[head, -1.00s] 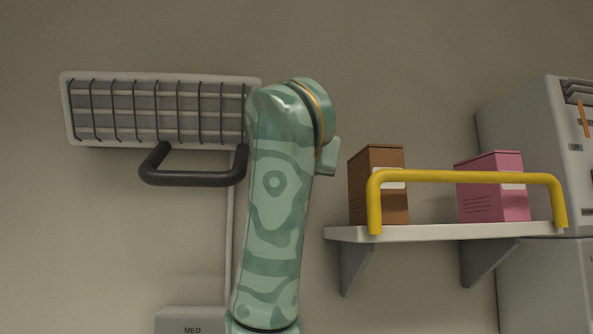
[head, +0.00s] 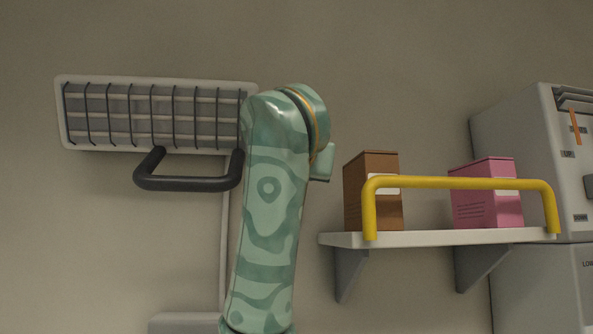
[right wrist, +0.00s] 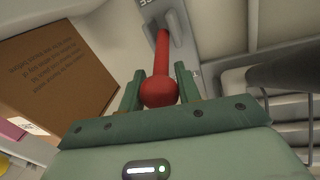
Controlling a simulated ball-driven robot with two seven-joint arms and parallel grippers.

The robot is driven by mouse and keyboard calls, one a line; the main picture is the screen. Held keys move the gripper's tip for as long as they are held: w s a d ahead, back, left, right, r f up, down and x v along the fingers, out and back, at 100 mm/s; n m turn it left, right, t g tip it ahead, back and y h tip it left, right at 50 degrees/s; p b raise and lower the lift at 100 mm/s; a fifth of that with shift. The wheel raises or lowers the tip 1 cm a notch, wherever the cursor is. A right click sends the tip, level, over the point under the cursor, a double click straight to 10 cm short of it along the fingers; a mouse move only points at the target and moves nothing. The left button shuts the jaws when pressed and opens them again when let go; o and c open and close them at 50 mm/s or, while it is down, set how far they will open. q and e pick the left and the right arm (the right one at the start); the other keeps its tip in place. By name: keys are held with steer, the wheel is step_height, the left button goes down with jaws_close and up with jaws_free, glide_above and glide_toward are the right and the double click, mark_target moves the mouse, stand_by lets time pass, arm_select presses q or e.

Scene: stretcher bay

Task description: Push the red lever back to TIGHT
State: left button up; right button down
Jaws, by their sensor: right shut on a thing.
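The red lever (right wrist: 162,50) shows in the right wrist view, a red rod ending in a round red knob (right wrist: 158,92). Its far end meets a grey plate (right wrist: 178,22) with lettering too cropped to read. My right gripper (right wrist: 157,85) is shut on the lever at its knob, with one green finger on each side. In the head view the red lever cannot be made out; a green patterned arm link of mine fills the middle. My left gripper is in neither view.
A wall shelf (head: 420,239) holds a brown box (head: 370,195) and a pink box (head: 485,180) behind a yellow rail (head: 455,183). A wire-fronted wall unit (head: 150,115) with a dark handle (head: 185,184) is at left. A grey cabinet (head: 515,140) stands at right.

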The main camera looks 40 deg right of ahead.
steer(key=shift+f, duration=0.1)
steer(key=c, duration=1)
jaws_free()
steer(key=shift+a, duration=0.1)
steer(key=shift+b+v, duration=3.15)
steer(key=shift+v, duration=5)
